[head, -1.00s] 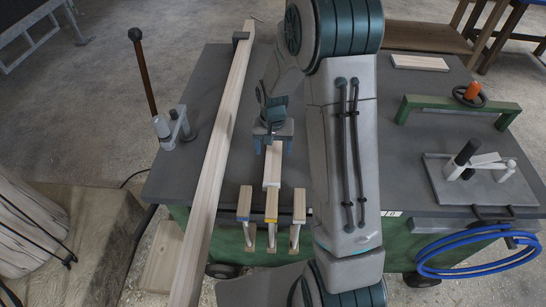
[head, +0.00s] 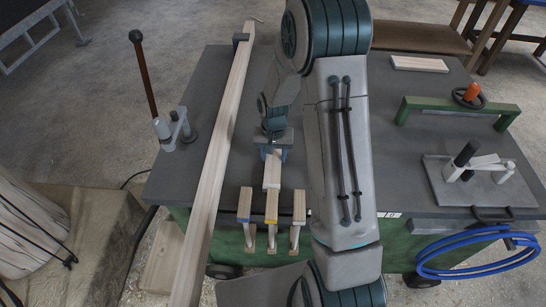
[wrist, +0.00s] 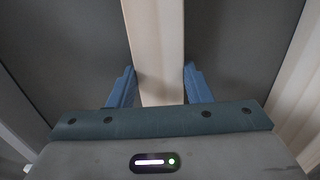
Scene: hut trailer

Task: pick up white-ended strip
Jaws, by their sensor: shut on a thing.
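A pale wooden strip (head: 272,172) lies lengthwise below my gripper (head: 273,152) on the dark bench top. Its near end looks whitish. In the wrist view the strip (wrist: 156,45) runs between my two blue fingers (wrist: 160,88), which are shut on it. Its far part is hidden under my gripper in the head view. I cannot tell whether it is clear of the bench. At the front edge are three other strips: a blue-marked one (head: 245,203), a yellow-marked one (head: 271,205) and one on the right (head: 298,207) with an unclear end colour.
A long plank (head: 215,165) runs along the left of the bench (head: 340,190), beside a clamp (head: 172,130) with a tall dark handle. At the right are a green bar (head: 455,103), a toggle clamp (head: 470,165) and a blue hose (head: 465,255).

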